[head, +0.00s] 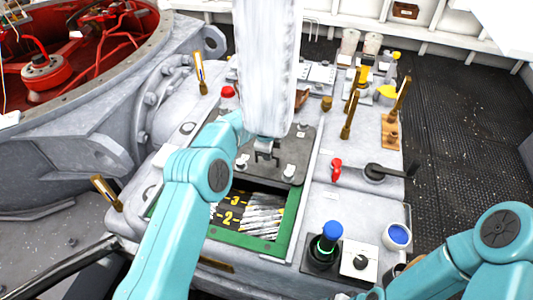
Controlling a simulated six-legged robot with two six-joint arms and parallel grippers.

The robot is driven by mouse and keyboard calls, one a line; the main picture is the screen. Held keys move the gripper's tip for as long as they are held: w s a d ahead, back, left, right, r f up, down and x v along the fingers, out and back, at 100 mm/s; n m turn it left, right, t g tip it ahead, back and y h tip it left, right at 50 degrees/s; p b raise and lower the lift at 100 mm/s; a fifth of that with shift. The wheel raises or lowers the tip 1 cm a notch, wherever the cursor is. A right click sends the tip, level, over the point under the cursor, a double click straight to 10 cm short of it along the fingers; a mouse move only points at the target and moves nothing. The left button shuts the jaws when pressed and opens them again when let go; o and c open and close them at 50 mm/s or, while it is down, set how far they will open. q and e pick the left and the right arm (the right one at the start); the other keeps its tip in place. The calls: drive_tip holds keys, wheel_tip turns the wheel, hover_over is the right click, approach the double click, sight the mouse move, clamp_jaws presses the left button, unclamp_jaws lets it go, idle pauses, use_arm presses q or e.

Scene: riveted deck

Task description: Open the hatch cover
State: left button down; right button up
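The hatch cover (290,155) is a dark grey plate on the light grey console in the middle of the head view. It lies behind a green-framed opening (285,237), whose near part is uncovered. Inside the opening, yellow markings "3" and "2" and a silvery striped surface show. My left arm reaches in from the bottom left. My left gripper (265,152), small and grey, is just over the cover, below a white column that hides part of the scene. Whether its fingers touch or hold anything there is unclear. My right arm's links show at the bottom right; its gripper is out of view.
A blue-topped knob (330,232), a white cup with blue inside (397,236) and a black lever (378,172) are right of the opening. Upright brass handles (349,115) stand farther back. A large round red-lined opening (70,55) is at left. Dark floor (465,130) is clear at right.

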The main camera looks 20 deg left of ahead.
use_arm(q)
drive_tip(key=shift+w+r, duration=0.2)
drive_tip(key=shift+w, duration=0.05)
drive_tip(key=c, duration=1.2)
unclamp_jaws()
drive_tip(key=shift+o, duration=0.2)
drive_tip(key=shift+s+f, duration=0.1)
